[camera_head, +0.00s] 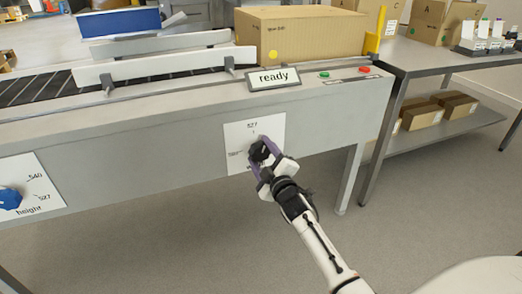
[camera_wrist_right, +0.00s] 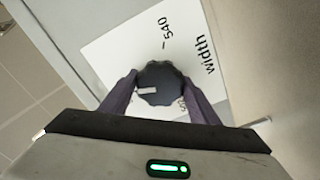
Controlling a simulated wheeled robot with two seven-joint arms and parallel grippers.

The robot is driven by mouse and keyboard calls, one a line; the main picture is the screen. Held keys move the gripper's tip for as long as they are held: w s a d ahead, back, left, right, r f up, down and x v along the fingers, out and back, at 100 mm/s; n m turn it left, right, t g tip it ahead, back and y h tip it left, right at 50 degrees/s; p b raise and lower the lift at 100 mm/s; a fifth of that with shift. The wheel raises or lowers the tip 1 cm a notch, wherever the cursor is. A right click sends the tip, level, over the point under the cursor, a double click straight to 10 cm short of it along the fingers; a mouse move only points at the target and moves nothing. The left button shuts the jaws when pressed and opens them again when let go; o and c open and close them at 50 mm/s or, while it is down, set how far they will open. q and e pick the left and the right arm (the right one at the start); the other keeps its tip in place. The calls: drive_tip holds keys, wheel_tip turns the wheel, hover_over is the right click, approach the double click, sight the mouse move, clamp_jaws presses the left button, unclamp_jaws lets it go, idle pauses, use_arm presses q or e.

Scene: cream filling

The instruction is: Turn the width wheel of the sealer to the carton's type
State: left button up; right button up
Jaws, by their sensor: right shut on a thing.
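The width wheel (camera_head: 257,151) is a dark knob on a white dial plate (camera_head: 273,124) on the sealer's front. My right gripper (camera_head: 263,158) is shut on it, with a purple finger on each side. In the right wrist view the dark wheel (camera_wrist_right: 160,84) sits between both fingers, with a pale pointer mark on its face. The plate there reads "width" and "540"; another number is partly hidden by a finger. The carton (camera_head: 305,35) is a closed brown box with a yellow dot, on top of the sealer. My left gripper is not in view.
A blue height wheel (camera_head: 10,198) is on another plate at the left. A sign (camera_head: 273,78) reads "ready", beside a green button (camera_head: 324,74) and a red button (camera_head: 364,70). A metal table (camera_head: 425,58) with cartons stands at the right.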

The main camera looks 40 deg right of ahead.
drive_tip(key=m+p, duration=0.2)
drive_tip(key=m, duration=0.3)
drive_tip(key=shift+m+p, duration=0.3)
drive_tip(key=m+p, duration=0.2)
drive_tip(key=m, duration=0.3)
drive_tip(key=m+p, duration=0.1)
drive_tip(key=m, duration=0.4)
drive_tip(key=shift+m, duration=0.4)
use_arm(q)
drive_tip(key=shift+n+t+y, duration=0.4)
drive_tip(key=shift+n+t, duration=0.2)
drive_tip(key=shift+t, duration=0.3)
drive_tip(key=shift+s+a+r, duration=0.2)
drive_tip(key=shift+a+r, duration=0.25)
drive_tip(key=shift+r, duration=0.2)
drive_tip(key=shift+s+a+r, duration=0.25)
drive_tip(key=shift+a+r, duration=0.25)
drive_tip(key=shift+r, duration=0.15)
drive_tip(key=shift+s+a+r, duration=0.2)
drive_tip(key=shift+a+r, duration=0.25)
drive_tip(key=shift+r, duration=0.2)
use_arm(e)
drive_tip(key=shift+m, duration=2.1)
drive_tip(key=o, duration=1.1)
drive_tip(key=shift+c, duration=0.2)
